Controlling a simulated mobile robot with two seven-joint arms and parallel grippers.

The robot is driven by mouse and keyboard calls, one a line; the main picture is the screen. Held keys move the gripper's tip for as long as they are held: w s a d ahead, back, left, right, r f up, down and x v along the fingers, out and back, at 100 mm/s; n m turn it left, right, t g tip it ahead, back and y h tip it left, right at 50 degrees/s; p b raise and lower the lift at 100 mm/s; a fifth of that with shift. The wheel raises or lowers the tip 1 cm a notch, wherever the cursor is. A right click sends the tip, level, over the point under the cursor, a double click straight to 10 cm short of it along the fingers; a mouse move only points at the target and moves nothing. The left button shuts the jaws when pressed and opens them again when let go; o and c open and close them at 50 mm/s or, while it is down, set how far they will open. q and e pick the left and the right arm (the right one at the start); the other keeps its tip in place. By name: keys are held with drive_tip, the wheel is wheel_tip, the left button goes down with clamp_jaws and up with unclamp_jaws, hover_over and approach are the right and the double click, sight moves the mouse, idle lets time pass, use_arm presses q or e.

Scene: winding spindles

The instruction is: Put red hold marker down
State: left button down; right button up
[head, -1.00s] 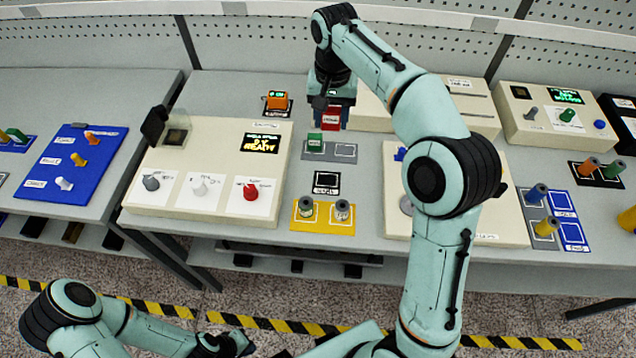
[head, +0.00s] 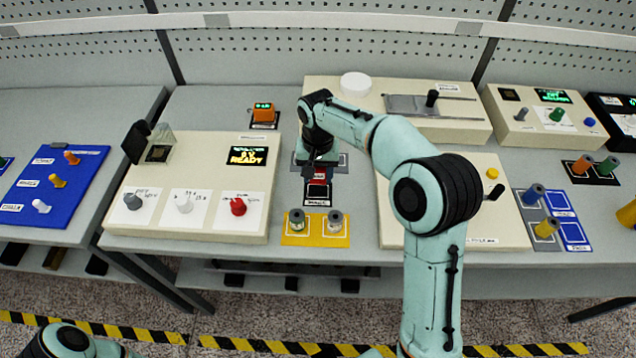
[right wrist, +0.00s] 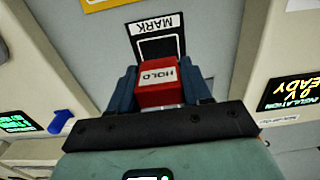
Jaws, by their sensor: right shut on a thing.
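My right gripper (head: 318,178) is shut on the red hold marker (head: 317,190), a red block. In the right wrist view the marker (right wrist: 158,88) sits between both fingers with its white HOLD label showing. The marker covers part of the pad. I cannot tell whether it touches the pad. My left gripper is out of view.
A yellow pad (head: 315,237) with two grey-topped spindles stands just in front. A beige console (head: 150,222) with knobs is at left and another panel (head: 465,225) at right. My arm hides much of the grey pad (head: 341,161) behind.

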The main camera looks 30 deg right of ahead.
sight(318, 183)
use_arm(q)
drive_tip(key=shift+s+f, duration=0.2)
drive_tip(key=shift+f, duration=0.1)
use_arm(e)
drive_tip(key=shift+f, duration=2)
drive_tip(key=shift+f, duration=0.2)
drive_tip(key=o, duration=1)
drive_tip(key=shift+o, duration=0.2)
drive_tip(key=shift+r, duration=0.15)
wheel_tip(318, 183, up, 12)
drive_tip(key=shift+r+p, duration=0.1)
drive_tip(key=shift+p, duration=0.65)
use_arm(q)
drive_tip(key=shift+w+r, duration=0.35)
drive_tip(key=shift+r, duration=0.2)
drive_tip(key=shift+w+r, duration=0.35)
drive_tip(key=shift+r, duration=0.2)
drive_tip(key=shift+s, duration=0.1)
